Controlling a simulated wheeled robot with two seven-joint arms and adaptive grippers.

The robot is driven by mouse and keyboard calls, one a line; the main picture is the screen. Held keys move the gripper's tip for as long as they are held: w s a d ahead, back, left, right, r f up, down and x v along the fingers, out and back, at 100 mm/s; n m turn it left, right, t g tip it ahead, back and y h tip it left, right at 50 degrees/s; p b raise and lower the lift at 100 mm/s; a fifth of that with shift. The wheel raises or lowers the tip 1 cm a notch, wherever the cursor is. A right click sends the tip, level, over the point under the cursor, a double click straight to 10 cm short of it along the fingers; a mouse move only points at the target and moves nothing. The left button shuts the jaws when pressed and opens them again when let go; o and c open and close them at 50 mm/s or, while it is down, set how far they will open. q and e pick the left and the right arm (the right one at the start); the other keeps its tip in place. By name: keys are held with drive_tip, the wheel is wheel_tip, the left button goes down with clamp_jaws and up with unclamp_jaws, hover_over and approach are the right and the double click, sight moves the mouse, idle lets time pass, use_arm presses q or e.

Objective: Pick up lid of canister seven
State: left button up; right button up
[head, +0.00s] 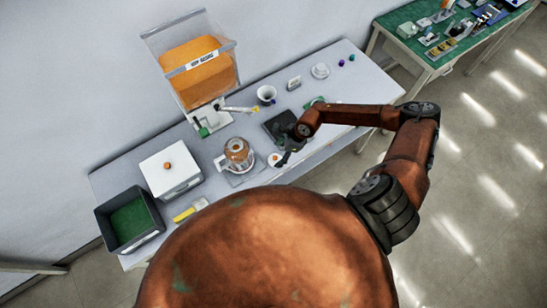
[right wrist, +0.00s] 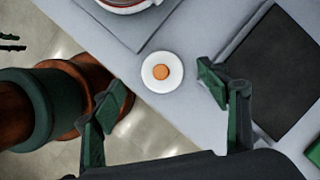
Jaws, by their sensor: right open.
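A small round white lid with an orange knob (head: 275,159) lies flat on the pale table near its front edge. It also shows in the right wrist view (right wrist: 149,78), ahead of the fingers and roughly between them. No number can be read on it. My right gripper (head: 283,158) is close beside the lid in the head view. In the right wrist view the right gripper (right wrist: 165,88) has its two green-tipped fingers wide apart with nothing between them. My left gripper does not show.
A dark scale-like pad (head: 279,125) lies right behind the lid. A white box with an orange knob (head: 170,171), a dark bin (head: 129,222) and a yellow-handled tool (head: 184,214) are to the left. An orange hopper (head: 196,73) stands behind.

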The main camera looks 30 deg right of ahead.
sight(275, 157)
drive_tip(key=p+x, duration=0.1)
drive_tip(key=x, duration=0.2)
drive_tip(key=shift+d+f, duration=0.1)
drive_tip(key=shift+f, duration=0.15)
drive_tip(key=shift+x, duration=1)
drive_tip(key=shift+f, duration=0.1)
drive_tip(key=c, duration=0.8)
drive_tip(key=shift+c, duration=1)
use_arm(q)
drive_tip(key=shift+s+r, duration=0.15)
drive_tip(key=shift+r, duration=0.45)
